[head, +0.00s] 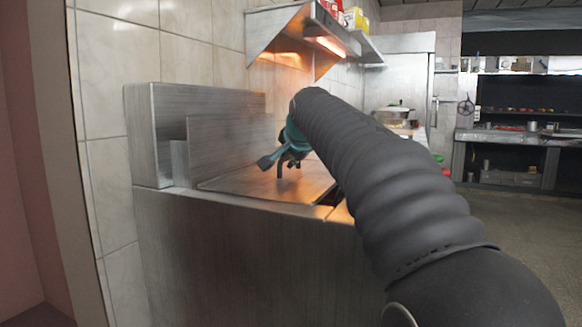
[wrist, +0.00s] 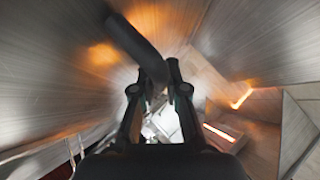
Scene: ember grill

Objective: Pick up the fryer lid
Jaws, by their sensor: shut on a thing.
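The fryer lid (head: 235,184) is a flat brushed-metal sheet on top of the steel fryer (head: 235,250) in the head view. In the wrist view the lid's metal surface (wrist: 60,65) fills much of the left side, with a dark bar handle (wrist: 135,45) crossing it. My gripper (wrist: 158,88) is shut on the end of that handle, between its two fingertips. In the head view my gripper (head: 283,163) is low over the lid and partly hidden by my arm. I cannot tell whether the lid is lifted off the fryer.
A steel back panel (head: 195,95) stands behind the lid by the tiled wall. A hood with glowing lamps (head: 305,45) hangs above. A counter with a pot (head: 393,112) lies beyond. Shelves (head: 515,110) stand at the far right, with open floor (head: 530,215) before them.

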